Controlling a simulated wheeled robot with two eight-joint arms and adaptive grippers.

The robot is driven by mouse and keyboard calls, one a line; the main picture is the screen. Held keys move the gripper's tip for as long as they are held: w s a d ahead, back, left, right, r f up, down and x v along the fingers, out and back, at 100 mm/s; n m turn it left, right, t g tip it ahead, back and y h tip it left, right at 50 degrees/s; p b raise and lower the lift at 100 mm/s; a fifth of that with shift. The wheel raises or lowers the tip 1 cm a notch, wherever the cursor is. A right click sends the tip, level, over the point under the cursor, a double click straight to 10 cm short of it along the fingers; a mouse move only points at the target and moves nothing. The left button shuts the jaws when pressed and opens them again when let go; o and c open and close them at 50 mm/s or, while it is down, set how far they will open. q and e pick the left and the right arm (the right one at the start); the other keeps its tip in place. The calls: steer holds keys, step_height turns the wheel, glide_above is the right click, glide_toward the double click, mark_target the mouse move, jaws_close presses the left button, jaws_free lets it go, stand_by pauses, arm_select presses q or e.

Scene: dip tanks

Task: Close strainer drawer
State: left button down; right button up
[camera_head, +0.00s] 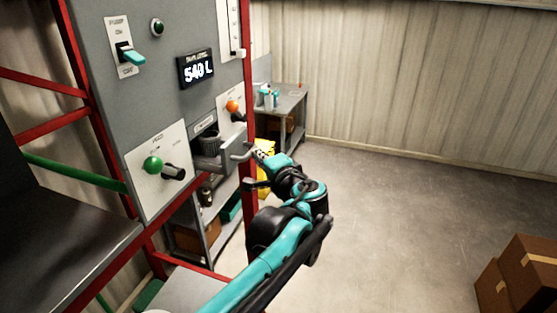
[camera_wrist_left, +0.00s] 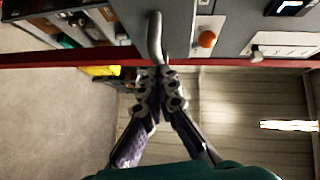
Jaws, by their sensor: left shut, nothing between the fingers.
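The strainer drawer (camera_head: 222,158) sticks out of the grey panel in the head view, pulled partly open, with a dark strainer basket (camera_head: 210,141) in it. Its curved metal handle (camera_head: 243,155) points out towards my left gripper (camera_head: 259,155). In the left wrist view the handle (camera_wrist_left: 155,38) stands upright in the picture just ahead of my left gripper (camera_wrist_left: 158,78). The fingers are shut with nothing between them, and the tips are at or very near the handle's end. I cannot tell whether they touch. My right gripper is in neither view.
The panel carries a green knob (camera_head: 153,164), an orange knob (camera_head: 233,106), a teal switch (camera_head: 131,56) and a display (camera_head: 197,69) reading 540 L. A red frame post (camera_head: 247,60) stands beside the drawer. Cardboard boxes (camera_head: 530,275) sit at lower right; the floor between is clear.

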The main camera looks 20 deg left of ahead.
mark_target(231, 153)
arm_select(q)
steer(key=a, duration=0.9)
steer(key=shift+w+a, duration=0.15)
steer(key=shift+r, duration=0.1)
